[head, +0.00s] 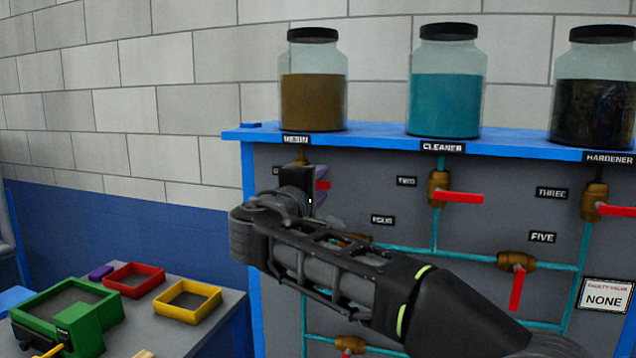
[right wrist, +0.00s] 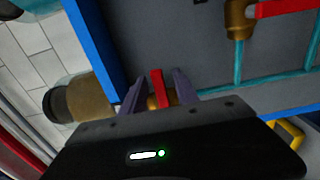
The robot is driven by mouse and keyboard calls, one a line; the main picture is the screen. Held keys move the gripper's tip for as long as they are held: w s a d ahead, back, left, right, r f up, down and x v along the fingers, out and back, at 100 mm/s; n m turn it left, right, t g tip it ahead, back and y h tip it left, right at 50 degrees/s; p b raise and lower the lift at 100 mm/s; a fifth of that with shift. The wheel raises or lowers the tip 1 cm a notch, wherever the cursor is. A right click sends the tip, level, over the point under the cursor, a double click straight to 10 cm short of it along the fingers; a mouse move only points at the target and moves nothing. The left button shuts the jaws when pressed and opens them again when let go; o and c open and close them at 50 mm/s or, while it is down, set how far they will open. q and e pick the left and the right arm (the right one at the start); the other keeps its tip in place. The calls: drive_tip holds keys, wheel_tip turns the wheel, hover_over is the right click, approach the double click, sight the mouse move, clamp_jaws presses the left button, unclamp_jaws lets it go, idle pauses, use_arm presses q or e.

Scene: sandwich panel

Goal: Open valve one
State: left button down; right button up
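Valve one is the valve under the resin jar (head: 313,85). Its label is mostly hidden behind my right arm. Its red handle (head: 323,185) shows just past my right gripper (head: 318,197) in the head view, and most of its brass body is covered. In the right wrist view the red handle (right wrist: 157,87) stands between the two purple fingers of my right gripper (right wrist: 158,90), with the brass body (right wrist: 160,102) behind it. The fingers are apart, with a gap on each side of the handle. My left gripper is not in view.
Valve two (head: 438,189) and valve five (head: 514,262) are to the right on the same grey panel, with teal pipes between them. The cleaner jar (head: 446,85) stands on the blue shelf. A table with a green bin (head: 38,312) and small trays is at lower left.

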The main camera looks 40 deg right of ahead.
clamp_jaws()
drive_tip(key=shift+f, duration=0.1)
idle(1.2)
